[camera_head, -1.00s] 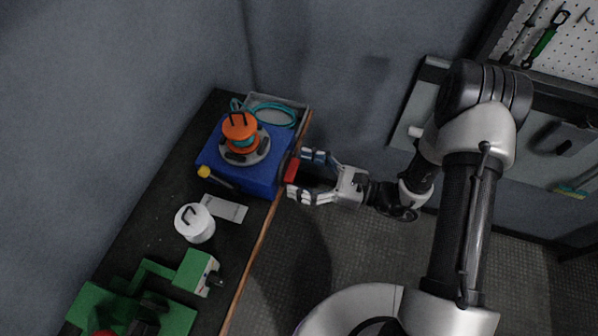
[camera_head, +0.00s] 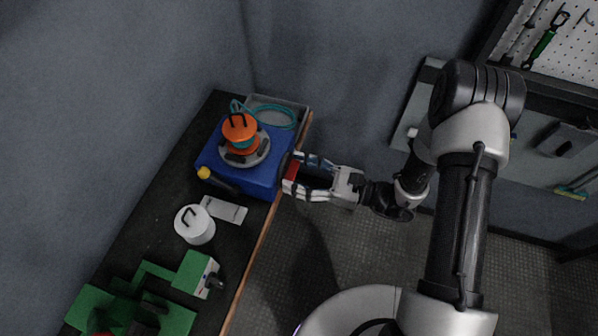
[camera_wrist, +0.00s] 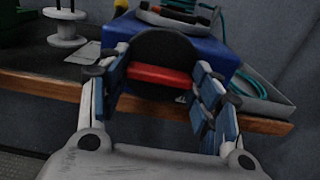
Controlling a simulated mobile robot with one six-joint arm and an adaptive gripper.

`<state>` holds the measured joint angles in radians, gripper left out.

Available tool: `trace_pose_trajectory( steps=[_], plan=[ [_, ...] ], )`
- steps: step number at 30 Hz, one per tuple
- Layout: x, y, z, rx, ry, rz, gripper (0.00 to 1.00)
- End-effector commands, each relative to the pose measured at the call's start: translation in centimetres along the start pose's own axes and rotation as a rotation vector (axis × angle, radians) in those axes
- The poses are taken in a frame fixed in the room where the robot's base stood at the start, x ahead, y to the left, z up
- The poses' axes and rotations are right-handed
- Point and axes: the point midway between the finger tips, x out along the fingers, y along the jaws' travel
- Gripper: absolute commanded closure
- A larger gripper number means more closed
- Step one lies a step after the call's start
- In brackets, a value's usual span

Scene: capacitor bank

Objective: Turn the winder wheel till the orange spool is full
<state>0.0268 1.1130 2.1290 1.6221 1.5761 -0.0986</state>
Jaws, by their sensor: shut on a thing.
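The orange spool (camera_head: 240,127) stands upright on a round grey base on top of the blue winder box (camera_head: 262,178). Teal line shows around its middle. The winder wheel, a black disc (camera_wrist: 165,47) with a red bar (camera_wrist: 160,76) across its face, is on the box side facing me. In the head view the red bar (camera_head: 292,170) shows between the fingertips. My gripper (camera_head: 294,173) is shut on the red bar. In the wrist view my gripper (camera_wrist: 162,84) has one finger at each end of the bar.
A grey tray (camera_head: 302,107) with coiled teal line sits behind the box. A yellow-tipped tool (camera_head: 204,173), a white spool (camera_head: 194,224) and a green machine (camera_head: 192,271) stand along the bench. The wooden bench edge (camera_head: 262,235) runs close below the gripper.

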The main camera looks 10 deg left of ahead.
Motion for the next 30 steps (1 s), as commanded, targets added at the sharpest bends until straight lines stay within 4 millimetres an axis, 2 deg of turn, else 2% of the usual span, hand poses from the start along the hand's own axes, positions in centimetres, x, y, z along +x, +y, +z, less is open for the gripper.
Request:
trace_pose_trajectory(
  steps=[3, 14, 30],
  plan=[
    [0.0, 0.0, -0.02, 0.0, 0.0, 0.0, 0.66],
    [-0.01, 0.02, 0.06, 0.079, 0.0, 0.0, 0.66],
    [-0.01, 0.03, 0.14, 0.538, 0.001, 0.0, 0.66]
  ],
)
